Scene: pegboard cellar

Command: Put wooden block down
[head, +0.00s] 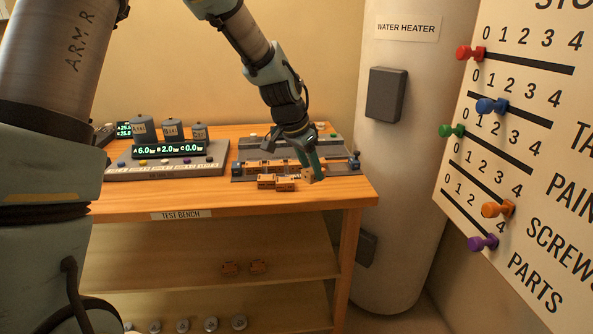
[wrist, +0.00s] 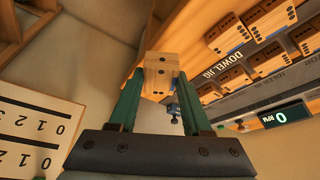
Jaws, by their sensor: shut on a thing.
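In the head view my gripper (head: 312,168) is over the right part of the test bench (head: 340,192), and the held block (head: 307,176) shows small at the fingertips. I cannot tell how far the block is above the bench top. The dowel jig (wrist: 248,97) is to the right of the held block in the wrist view, with several wooden blocks (wrist: 228,39) along it.
More wooden blocks (head: 276,182) are on the bench just left of the gripper. A grey console with green displays (head: 168,165) is at the bench's left. The water heater (head: 405,150) stands right of the bench. A pegboard chart (head: 520,150) is farther right. The bench's front strip looks clear.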

